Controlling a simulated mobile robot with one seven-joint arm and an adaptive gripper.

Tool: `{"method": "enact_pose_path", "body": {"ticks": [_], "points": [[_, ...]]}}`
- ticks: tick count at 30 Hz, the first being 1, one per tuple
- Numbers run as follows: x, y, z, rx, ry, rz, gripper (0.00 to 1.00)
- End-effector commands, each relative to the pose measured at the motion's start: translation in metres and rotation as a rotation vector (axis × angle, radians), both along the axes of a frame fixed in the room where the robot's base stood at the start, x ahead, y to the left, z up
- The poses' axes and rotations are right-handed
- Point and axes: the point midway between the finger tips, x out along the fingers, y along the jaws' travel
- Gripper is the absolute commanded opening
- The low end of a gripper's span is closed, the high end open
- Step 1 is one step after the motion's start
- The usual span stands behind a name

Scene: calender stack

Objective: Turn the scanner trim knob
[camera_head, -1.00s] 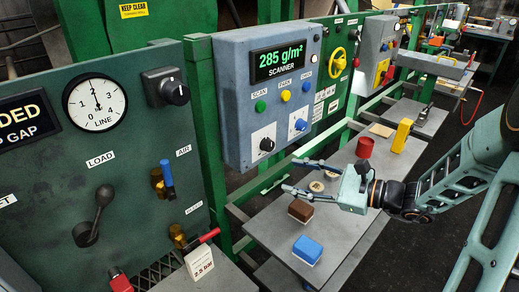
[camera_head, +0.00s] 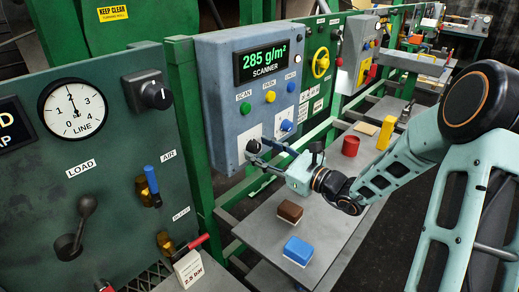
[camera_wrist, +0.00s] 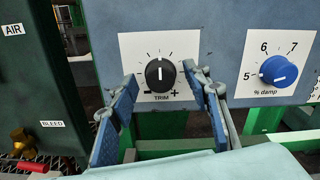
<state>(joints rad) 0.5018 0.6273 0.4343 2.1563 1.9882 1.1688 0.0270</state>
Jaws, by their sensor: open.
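The scanner trim knob (camera_wrist: 160,75) is a round black knob with a white pointer line, on a white plate marked TRIM with minus and plus. Its pointer stands about straight up in the wrist view. In the head view the knob (camera_head: 253,146) sits at the lower left of the blue-grey scanner box (camera_head: 222,95), partly hidden by my fingers. My gripper (camera_wrist: 162,90) is open, one blue-padded finger to each side of the knob and a little below its middle. It also shows in the head view (camera_head: 265,152). I cannot tell whether either finger touches the knob.
A blue damp knob (camera_wrist: 278,71) is right of the trim plate. Green, yellow and blue buttons (camera_head: 270,96) sit under the scanner display (camera_head: 267,60). Below my gripper a grey table (camera_head: 262,226) carries a brown block (camera_head: 290,212), a blue block (camera_head: 298,250) and a red cylinder (camera_head: 350,146).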

Motion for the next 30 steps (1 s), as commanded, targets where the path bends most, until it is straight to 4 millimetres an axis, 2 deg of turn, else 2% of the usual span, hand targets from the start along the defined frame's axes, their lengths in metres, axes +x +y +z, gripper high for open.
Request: {"method": "enact_pose_path", "body": {"ticks": [4, 12, 23, 30], "points": [[0.0051, 0.0067, 0.0000, -0.001, 0.000, 0.000, 0.44], [0.0056, 0.0070, -0.0001, -0.001, 0.000, 0.000, 0.43], [0.0054, 0.0068, -0.0001, -0.001, 0.000, 0.000, 0.03], [0.0053, 0.0068, 0.0008, 0.012, 0.016, 0.000, 0.02]]}}
